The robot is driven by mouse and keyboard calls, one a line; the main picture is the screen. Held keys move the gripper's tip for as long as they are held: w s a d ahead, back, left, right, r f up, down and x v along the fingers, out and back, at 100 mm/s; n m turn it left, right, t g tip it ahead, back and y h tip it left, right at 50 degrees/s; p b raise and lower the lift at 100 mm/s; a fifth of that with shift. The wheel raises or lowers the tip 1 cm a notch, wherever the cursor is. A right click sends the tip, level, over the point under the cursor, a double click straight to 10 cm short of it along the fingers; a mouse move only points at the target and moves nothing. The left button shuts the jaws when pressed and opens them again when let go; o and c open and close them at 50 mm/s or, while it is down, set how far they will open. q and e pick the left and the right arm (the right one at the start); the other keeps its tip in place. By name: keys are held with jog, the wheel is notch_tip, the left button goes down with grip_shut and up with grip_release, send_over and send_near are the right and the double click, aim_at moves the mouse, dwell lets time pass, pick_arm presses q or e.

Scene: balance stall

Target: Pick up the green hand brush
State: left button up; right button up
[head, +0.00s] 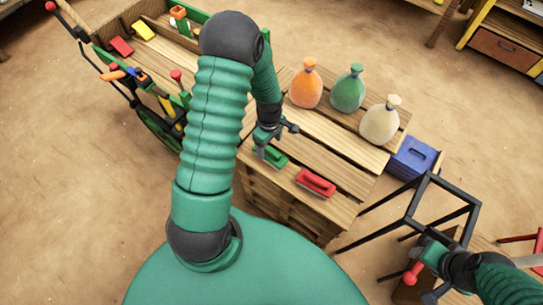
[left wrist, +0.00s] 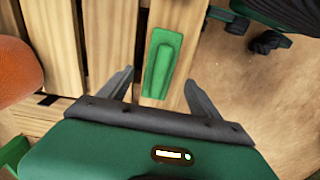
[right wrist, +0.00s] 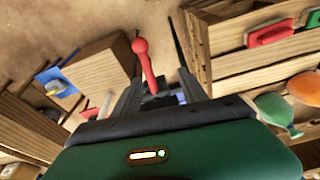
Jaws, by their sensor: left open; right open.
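The green hand brush (head: 271,156) lies on the slatted wooden crate top, near its left edge in the head view. In the left wrist view the green hand brush (left wrist: 161,64) lies between and ahead of the finger tips. My left gripper (head: 265,147) is open and empty, right by the brush, with its fingers on either side in the left wrist view (left wrist: 158,85). Whether the fingers touch it I cannot tell. My right gripper (right wrist: 155,70) is open, far to the right, with a red-knobbed thing between its fingers in its wrist view.
A red hand brush (head: 316,183) lies beside the green one. Orange (head: 306,88), green (head: 348,92) and cream (head: 380,123) sacks stand at the back of the crate top. A blue box (head: 412,158) and a black frame (head: 443,200) stand to the right. A cart (head: 150,60) is at left.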

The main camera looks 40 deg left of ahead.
aim_at(270, 149)
pick_arm(q)
notch_tip(270, 149, down, 5)
jog(key=shift+f+b, duration=0.2)
jog(key=shift+b, duration=0.4)
jog(key=shift+f, duration=0.1)
jog(key=shift+d, duration=0.1)
jog(key=shift+c, duration=0.2)
jog(key=shift+c, duration=1.1)
grip_shut()
jog(key=shift+r, duration=0.2)
